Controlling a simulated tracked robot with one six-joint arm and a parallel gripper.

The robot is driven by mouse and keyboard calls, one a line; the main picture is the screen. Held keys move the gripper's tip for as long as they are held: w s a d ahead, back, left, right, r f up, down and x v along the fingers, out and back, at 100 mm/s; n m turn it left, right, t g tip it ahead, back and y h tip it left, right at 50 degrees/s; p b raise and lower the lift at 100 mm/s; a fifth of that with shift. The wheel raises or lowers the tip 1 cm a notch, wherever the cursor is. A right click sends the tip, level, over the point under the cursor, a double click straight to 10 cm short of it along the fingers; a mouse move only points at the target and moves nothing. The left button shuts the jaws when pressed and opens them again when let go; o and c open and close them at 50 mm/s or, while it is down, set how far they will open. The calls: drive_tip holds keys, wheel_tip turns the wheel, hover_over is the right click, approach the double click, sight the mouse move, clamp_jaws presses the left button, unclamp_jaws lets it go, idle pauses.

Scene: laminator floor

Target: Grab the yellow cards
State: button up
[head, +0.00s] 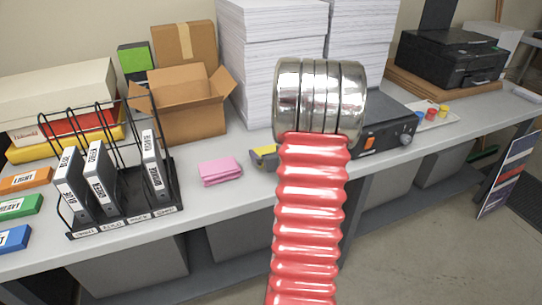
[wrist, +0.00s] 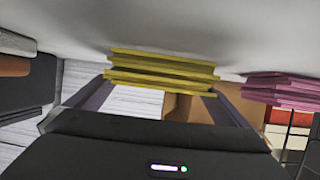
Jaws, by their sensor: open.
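The yellow cards (wrist: 160,72) are a short stack lying on the pale tabletop, which fills the upper part of the wrist view. My gripper (wrist: 160,88) is open, one dark finger on each side of the stack; I cannot tell whether either finger touches it. In the head view a small part of the yellow cards (head: 257,151) shows beside a dark grey finger. The rest of the stack and most of my gripper are hidden behind my red ribbed arm and its silver rings.
A pink card stack (head: 220,171) lies left of the yellow cards and also shows in the wrist view (wrist: 284,88). A wire rack (head: 172,205) with binders stands further left. An open cardboard box (head: 190,115) and paper stacks (head: 258,65) stand behind. A black laminator (head: 385,130) is at right.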

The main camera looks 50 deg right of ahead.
drive_tip(key=c, duration=0.9)
drive_tip(key=shift+r, duration=5.05)
